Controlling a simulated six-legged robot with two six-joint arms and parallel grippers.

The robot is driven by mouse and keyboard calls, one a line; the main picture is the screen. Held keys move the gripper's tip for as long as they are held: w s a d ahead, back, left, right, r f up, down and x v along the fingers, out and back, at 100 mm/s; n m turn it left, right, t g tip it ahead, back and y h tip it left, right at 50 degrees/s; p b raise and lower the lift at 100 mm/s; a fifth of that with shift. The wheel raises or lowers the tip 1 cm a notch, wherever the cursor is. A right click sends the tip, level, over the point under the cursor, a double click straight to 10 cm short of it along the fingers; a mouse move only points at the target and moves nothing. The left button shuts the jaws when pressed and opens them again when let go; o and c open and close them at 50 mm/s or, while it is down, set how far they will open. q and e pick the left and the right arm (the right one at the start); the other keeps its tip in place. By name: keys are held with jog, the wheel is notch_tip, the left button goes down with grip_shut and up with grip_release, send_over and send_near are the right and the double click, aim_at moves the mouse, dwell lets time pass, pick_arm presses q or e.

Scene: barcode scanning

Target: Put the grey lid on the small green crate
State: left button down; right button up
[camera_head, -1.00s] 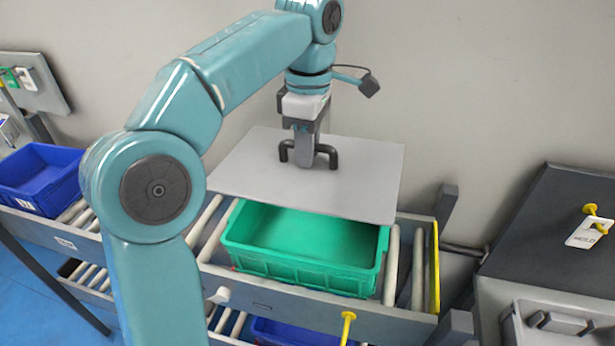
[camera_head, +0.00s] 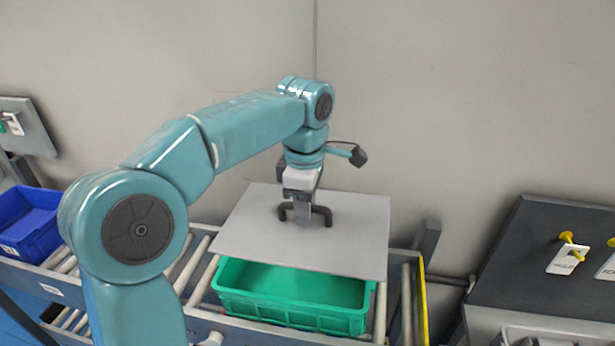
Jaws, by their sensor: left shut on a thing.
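The grey lid (camera_head: 345,240) is a flat, light sheet with a dark handle (camera_head: 326,213) in its middle. My left gripper (camera_head: 303,216) is shut on that handle and holds the lid above the green crate. The small green crate (camera_head: 290,310) stands on the roller rack, open at its front part. The lid hides the crate's back part and sits toward the wall side of it, with a gap to the crate's front rim. Whether the lid touches the back rim I cannot tell. My right gripper is not in view.
The crate stands on a roller conveyor (camera_head: 195,260) with a yellow end strip (camera_head: 422,300) at its right. A blue crate (camera_head: 28,225) is at the left. A dark cabinet (camera_head: 540,250) with yellow-pegged tags (camera_head: 567,255) stands at the right. The wall is close behind the lid.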

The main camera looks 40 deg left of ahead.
pick_arm(q)
jog(key=shift+s+a+f, duration=0.1)
jog(key=shift+s+f, duration=0.15)
jog(key=shift+s, duration=0.2)
jog(key=shift+s+a+f, duration=0.1)
jog(key=shift+s+f, duration=0.1)
jog(key=shift+s, duration=0.2)
jog(key=shift+a+r, duration=0.1)
jog(key=shift+a, duration=0.15)
jog(key=shift+s+a+f, duration=0.1)
jog(key=shift+f, duration=0.2)
jog(key=shift+f+b, duration=1.05)
jog(key=shift+f, duration=0.35)
notch_tip(320, 180, down, 5)
jog(key=b, duration=0.4)
jog(key=shift+f+b, duration=0.15)
jog(key=shift+b, duration=0.2)
jog(key=c, duration=0.9)
grip_release()
